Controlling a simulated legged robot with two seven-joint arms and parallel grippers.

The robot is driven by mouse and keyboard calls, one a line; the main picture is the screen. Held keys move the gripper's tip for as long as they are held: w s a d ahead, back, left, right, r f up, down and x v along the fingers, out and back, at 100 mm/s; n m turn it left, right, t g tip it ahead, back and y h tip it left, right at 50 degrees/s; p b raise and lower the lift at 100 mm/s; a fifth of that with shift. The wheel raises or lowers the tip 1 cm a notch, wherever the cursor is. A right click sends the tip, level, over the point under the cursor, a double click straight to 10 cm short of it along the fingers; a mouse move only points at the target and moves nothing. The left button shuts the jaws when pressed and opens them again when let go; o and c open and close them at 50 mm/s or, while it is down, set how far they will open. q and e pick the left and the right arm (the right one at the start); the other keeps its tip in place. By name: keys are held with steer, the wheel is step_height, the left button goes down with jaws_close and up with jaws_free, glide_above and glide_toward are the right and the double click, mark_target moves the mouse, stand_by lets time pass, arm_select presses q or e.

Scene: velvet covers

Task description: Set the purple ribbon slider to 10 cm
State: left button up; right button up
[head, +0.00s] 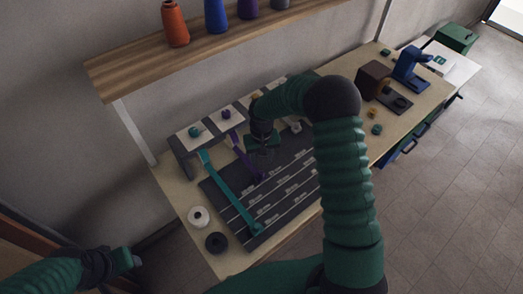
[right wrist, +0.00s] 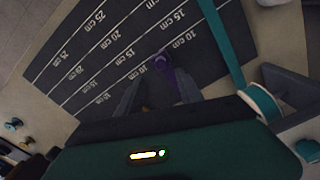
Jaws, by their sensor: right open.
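The purple ribbon slider (head: 258,178) sits on the dark measuring board (head: 285,195) at the end of the purple ribbon (head: 239,146). In the right wrist view the slider (right wrist: 161,64) lies just ahead of and between my right gripper's fingertips (right wrist: 156,88), near 10 cm markings; its exact reading is unclear. My right gripper (head: 263,148) is open, above the purple ribbon in the head view and partly dark against the board. No grip on the slider shows. My left gripper (head: 135,262) is at the lower left, away from the board; its jaw state is unclear.
A teal ribbon (head: 228,190) lies stretched beside the purple one, to its left. White (head: 198,216) and black (head: 216,242) rolls stand at the table's left. A shelf with spools (head: 175,24) hangs above. A brown block (head: 372,79) and blue device (head: 410,68) stand at the right.

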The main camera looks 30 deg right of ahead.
step_height(320, 180, up, 7)
steer(key=shift+f+b, duration=0.15)
steer(key=shift+b, duration=0.15)
steer(key=shift+s, duration=0.1)
steer(key=s+a+r+n+t, duration=0.1)
steer(key=s+a, duration=0.3)
steer(key=s, duration=0.4)
steer(key=s+a+r+n+t+b, duration=0.1)
steer(key=s+a+n, duration=0.1)
steer(key=s+a, duration=0.3)
steer(key=s, duration=0.4)
steer(key=shift+s+r+t, duration=0.2)
steer(key=shift+r+t, duration=0.05)
steer(key=shift+t, duration=0.05)
steer(key=shift+w+a, duration=0.1)
steer(key=shift+d, duration=0.2)
